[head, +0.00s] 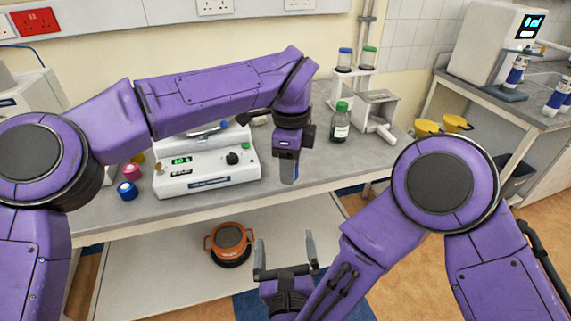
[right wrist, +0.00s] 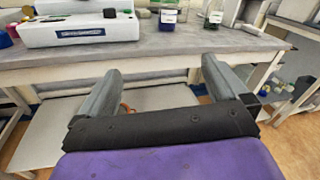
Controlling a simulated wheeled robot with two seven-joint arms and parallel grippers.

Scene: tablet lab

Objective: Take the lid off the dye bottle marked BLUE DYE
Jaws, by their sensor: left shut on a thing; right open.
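My left gripper (head: 289,172) points down over the bench's front part, right of the white instrument. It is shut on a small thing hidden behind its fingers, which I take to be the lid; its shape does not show. A bottle with blue-violet contents and a white label (right wrist: 168,17) stands upright on the bench in the right wrist view. Its top is cut off there, and the left gripper seems to hide it in the head view. My right gripper (head: 286,256) is open and empty in front of the bench, below its top; its fingers also show in the right wrist view (right wrist: 158,85).
A green-capped bottle (head: 340,124) stands right of the left gripper. The white instrument (head: 208,174) is on the left, with blue (head: 127,190) and pink (head: 132,172) capped items beside it. A rack (head: 352,72) stands behind. An orange pot (head: 229,243) sits on the lower shelf.

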